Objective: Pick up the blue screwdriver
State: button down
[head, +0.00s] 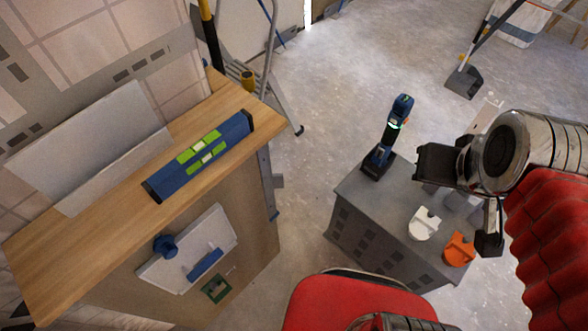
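The blue screwdriver (382,145), a cordless one with a dark blue body, a small green light and a black base, stands upright on the far left part of a grey box (354,215). My gripper (463,203) is over the right side of the box, to the right of the screwdriver and apart from it. Its two dark fingers are spread and nothing shows between them. The screwdriver is not covered by the arm.
A white piece (424,223) and an orange piece (459,249) sit on the box near my gripper. A wooden top (75,243) at left bears a blue-green spirit level (200,155). A stepladder (268,95) stands behind it. Bare floor lies between.

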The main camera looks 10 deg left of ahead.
jog(key=c, duration=2.5)
grip_release()
jog(key=o, duration=0.6)
jog(key=shift+o, duration=0.7)
jog(key=shift+w, duration=0.1)
